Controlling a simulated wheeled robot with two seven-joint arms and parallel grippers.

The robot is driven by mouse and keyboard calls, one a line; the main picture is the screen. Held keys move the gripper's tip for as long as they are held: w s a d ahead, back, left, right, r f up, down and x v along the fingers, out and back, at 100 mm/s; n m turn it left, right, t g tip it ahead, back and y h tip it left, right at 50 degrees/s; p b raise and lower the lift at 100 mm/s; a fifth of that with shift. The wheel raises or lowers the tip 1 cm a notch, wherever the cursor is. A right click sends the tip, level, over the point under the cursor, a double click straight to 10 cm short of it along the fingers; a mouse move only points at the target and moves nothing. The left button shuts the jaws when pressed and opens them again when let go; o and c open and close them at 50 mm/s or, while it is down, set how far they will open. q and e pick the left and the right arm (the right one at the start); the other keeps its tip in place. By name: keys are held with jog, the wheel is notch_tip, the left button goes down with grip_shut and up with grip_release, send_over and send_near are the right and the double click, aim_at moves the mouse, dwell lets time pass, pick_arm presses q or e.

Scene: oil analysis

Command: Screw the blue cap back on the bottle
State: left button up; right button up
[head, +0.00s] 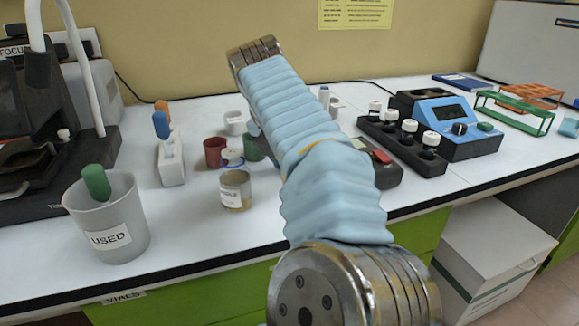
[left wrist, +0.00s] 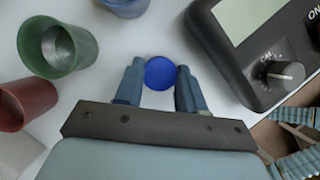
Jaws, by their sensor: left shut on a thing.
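The round blue cap (left wrist: 160,73) sits between the fingertips of my left gripper (left wrist: 160,80) in the left wrist view. The gripper is shut on it, with one finger on each side. Only the cap's top shows, so I cannot tell whether a bottle is under it. In the head view my blue-sleeved arm crosses the middle of the bench, and neither the gripper nor the held cap can be seen. I cannot pick out the bottle for certain in either view. My right gripper is not in view.
Beside the gripper are a green cup (left wrist: 57,47), a red cup (left wrist: 25,105) and a dark instrument with a knob (left wrist: 278,72). A labelled tin (head: 236,190) and a grey USED bin (head: 108,215) stand on the bench (head: 190,225). A blue device (head: 455,120) stands right.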

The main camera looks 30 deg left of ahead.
pick_arm(q)
jog(key=shift+r, duration=0.15)
jog(key=shift+r, duration=0.25)
notch_tip(320, 180, up, 3)
jog(key=shift+f, duration=0.15)
jog(key=s+r, duration=0.9)
jog(key=s, duration=0.5)
jog(key=shift+a+r, duration=0.25)
jog(key=shift+a, duration=0.05)
